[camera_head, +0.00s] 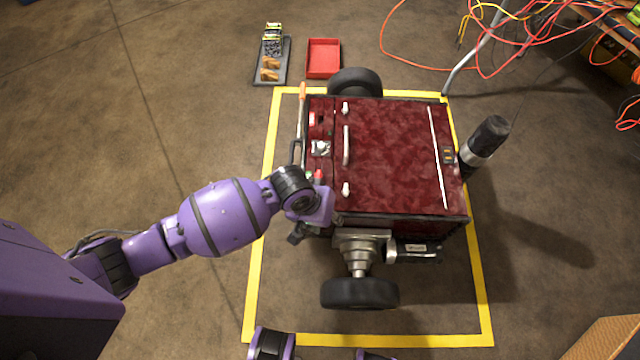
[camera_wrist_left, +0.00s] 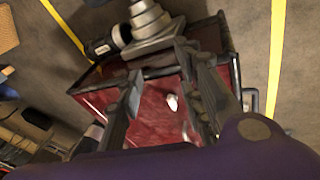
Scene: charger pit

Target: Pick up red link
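A dark red marbled box-shaped cart (camera_head: 390,150) on wheels fills the middle of the head view. I cannot tell which, if either, is the red link. My left gripper (camera_head: 297,237) is at the cart's near left corner, mostly hidden under my purple wrist. In the left wrist view my left gripper (camera_wrist_left: 165,92) is open, with its fingers apart over the red panel. A white fitting (camera_wrist_left: 172,102) shows between them. My right gripper is not seen.
A yellow floor outline (camera_head: 262,200) surrounds the cart. A red tray (camera_head: 323,58) and a dark board (camera_head: 270,75) with small items lie behind it. A dark cylinder (camera_head: 488,140) projects at the right. Cables (camera_head: 480,40) tangle at upper right. The left floor is clear.

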